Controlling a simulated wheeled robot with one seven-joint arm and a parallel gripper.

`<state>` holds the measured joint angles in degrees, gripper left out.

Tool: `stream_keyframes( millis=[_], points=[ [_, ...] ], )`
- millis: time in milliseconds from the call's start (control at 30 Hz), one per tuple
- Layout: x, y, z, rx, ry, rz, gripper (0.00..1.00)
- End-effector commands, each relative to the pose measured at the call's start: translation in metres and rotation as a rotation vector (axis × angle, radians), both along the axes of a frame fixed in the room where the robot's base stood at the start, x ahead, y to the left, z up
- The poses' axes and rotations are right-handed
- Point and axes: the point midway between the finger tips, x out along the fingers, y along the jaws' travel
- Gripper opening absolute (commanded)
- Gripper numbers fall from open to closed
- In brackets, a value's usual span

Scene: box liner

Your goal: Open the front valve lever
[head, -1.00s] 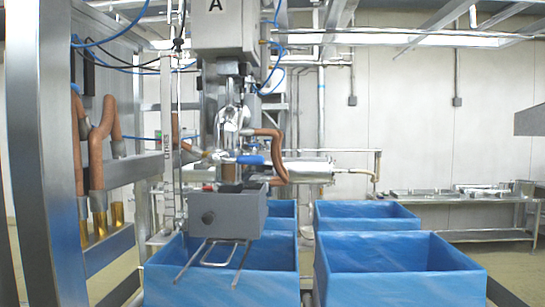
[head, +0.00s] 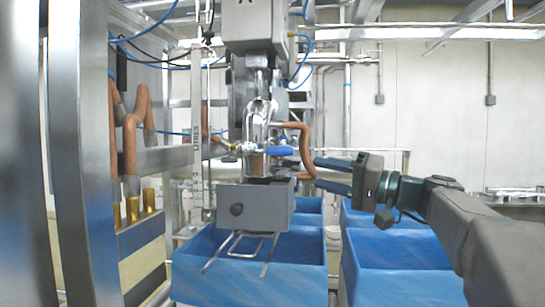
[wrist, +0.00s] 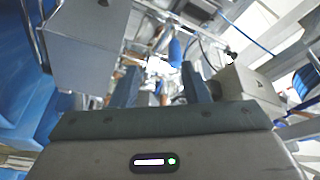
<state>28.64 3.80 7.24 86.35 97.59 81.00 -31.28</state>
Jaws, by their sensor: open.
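The valve lever has a blue handle (head: 279,151) that lies roughly level on the filling machine, above a grey box. In the wrist view, a blue handle (wrist: 175,52) shows ahead, between the finger lines and nearer the right finger. My gripper (head: 316,173) reaches in from the right in the head view, with its dark fingers pointing left at the machine. It is a little right of and below the blue handle, and apart from it. In the wrist view, my gripper (wrist: 160,67) is open, with nothing between its fingers.
The grey box (head: 250,208) with a wire fork hangs below the valve; it also fills the upper left of the wrist view (wrist: 88,45). A brown hose (head: 305,150) curves between valve and gripper. Blue-lined boxes (head: 250,275) stand below. A steel frame (head: 85,150) is at left.

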Motion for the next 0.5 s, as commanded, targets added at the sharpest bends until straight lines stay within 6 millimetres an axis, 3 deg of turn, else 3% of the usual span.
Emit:
stream_keyframes(
  millis=[100, 233, 500],
  points=[
    [0.002, -0.009, 0.016, 0.04, -0.055, 0.002, 0.41],
    [0.006, -0.003, 0.023, 0.052, -0.069, 0.005, 0.41],
    [0.03, 0.042, 0.036, 0.051, -0.065, 0.009, 0.41]
  ],
)
